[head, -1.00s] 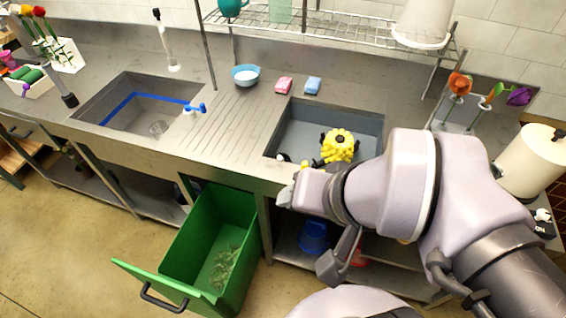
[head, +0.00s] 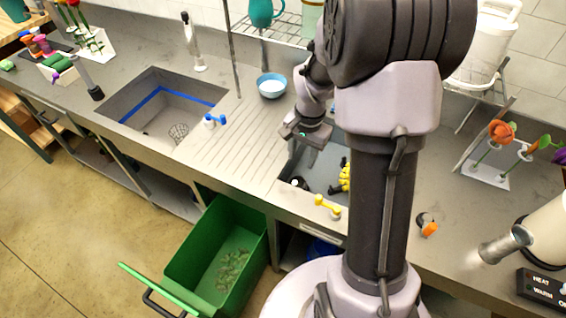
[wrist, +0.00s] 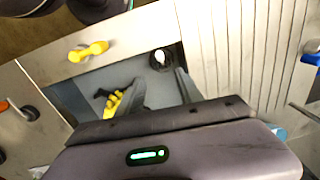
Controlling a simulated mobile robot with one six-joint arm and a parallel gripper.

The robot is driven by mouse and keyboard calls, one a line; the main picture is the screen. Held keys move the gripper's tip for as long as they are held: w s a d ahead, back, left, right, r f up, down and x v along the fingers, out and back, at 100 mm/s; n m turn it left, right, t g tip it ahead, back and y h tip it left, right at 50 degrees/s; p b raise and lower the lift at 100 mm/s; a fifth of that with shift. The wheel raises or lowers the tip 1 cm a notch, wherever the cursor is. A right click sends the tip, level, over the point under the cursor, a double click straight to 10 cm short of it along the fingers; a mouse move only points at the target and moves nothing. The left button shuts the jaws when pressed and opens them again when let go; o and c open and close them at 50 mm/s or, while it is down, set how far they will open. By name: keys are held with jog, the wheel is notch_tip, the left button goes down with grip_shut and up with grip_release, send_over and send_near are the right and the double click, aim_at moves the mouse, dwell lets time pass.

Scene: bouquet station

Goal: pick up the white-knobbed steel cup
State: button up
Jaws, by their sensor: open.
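The white-knobbed cup (head: 297,184) sits in the near-left corner of the right sink basin (head: 318,178). It looks like a small dark round shape with a white knob on top, and its steel side is hard to make out. It also shows in the wrist view (wrist: 160,60), just beyond and between my fingertips. My gripper (head: 303,148) is open and empty above the basin, higher than the cup and apart from it. In the wrist view, my gripper's two fingers (wrist: 160,80) point toward the cup.
A yellow and black object (head: 345,178) lies in the same basin, partly hidden by my arm. A yellow tap-like handle (head: 327,206) stands on the front counter edge. A blue bowl (head: 271,86) sits behind. A green bin (head: 222,250) stands open below.

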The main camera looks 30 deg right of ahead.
aim_at(295, 184)
jog(key=f+b, duration=0.1)
jog(key=f, duration=0.3)
jog(key=f+b, duration=0.1)
jog(key=f, duration=0.3)
jog(key=shift+a+f, duration=0.2)
jog(key=shift+f, duration=0.05)
jog(key=f+b, duration=0.2)
jog(key=f, duration=0.1)
jog(key=a+f+b, duration=0.1)
jog(key=f, duration=0.1)
jog(key=shift+w+f, duration=0.15)
jog(key=shift+f, duration=0.1)
jog(key=shift+r, duration=0.15)
jog(key=shift+c, duration=0.4)
grip_shut()
